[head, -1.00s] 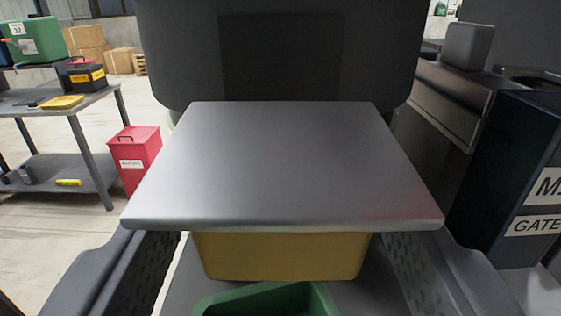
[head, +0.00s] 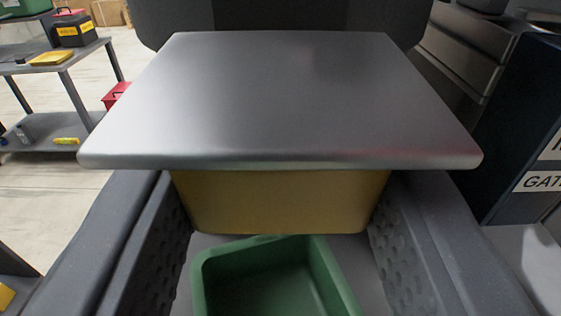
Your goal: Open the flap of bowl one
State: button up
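A flat silver metal plate (head: 285,105), seemingly the flap, lies over a yellow bowl-like container (head: 280,203) and hides its top. No number shows on the container. I cannot tell whether plate and container touch. My gripper (head: 280,230) is open, with one dark grey, dimpled jaw at the left and one at the right. The plate's near edge hides the far ends of the jaws. Nothing is held between the jaws.
A green open container (head: 268,280) sits low in front of the yellow one. A dark panel (head: 280,14) stands behind the plate. A dark blue cabinet (head: 515,130) is close at the right. A grey shelf table (head: 60,60) and a red box (head: 115,95) stand left.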

jog(key=r+g+p, duration=0.1)
jog(key=p, duration=0.2)
jog(key=shift+r+p, duration=0.1)
jog(key=shift+p, duration=0.75)
jog(key=shift+g+p, duration=0.4)
jog(key=shift+p, duration=0.15)
